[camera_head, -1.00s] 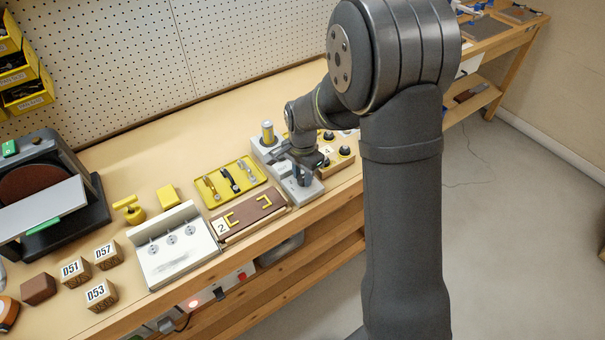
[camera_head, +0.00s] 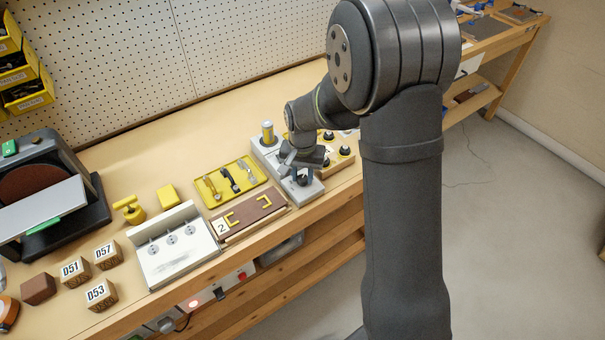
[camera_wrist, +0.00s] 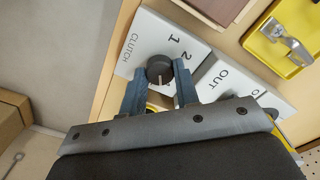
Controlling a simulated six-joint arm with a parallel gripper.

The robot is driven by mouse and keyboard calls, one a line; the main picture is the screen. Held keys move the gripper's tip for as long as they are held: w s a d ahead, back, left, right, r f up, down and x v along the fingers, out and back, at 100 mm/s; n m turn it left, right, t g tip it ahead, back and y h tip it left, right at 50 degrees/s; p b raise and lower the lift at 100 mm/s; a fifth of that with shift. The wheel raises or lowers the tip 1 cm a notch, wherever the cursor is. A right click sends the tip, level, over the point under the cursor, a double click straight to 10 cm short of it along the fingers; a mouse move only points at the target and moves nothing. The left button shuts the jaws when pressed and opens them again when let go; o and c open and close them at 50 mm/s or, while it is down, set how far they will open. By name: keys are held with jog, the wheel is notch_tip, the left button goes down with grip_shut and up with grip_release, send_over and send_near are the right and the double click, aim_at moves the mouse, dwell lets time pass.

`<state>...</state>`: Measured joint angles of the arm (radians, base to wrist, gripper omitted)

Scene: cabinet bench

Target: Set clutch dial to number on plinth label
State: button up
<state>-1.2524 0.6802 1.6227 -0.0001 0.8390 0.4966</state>
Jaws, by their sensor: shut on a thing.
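The clutch dial (camera_wrist: 159,68) is a dark round knob on a pale plate (camera_wrist: 140,38) marked CLUTCH, 1 and 2 in the wrist view. My gripper (camera_wrist: 160,85) has one finger on each side of the dial and is shut on it. A thin light mark shows on the dial's near side; which number it points to I cannot tell. In the head view my gripper (camera_head: 302,170) is over the grey unit (camera_head: 314,192) and partly hides it. The brown plinth (camera_head: 255,213) has a white label (camera_head: 222,227) reading 2 and yellow corner brackets.
A yellow tray (camera_head: 213,201) with several metal parts lies behind the plinth. A white fixture (camera_head: 175,265) with dials stands left of it. A wooden block (camera_head: 345,160) with black knobs is close to the right of my gripper. Numbered blocks (camera_head: 98,295) sit at far left.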

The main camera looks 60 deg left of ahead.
aim_at(302, 178)
jog(key=shift+n, duration=1.2)
jog(key=o, duration=1)
jog(key=shift+c, duration=0.2)
notch_tip(302, 178, up, 18)
jog(key=shift+f, duration=0.25)
jog(key=shift+f, duration=0.1)
notch_tip(302, 178, down, 17)
jog(key=shift+f, duration=0.2)
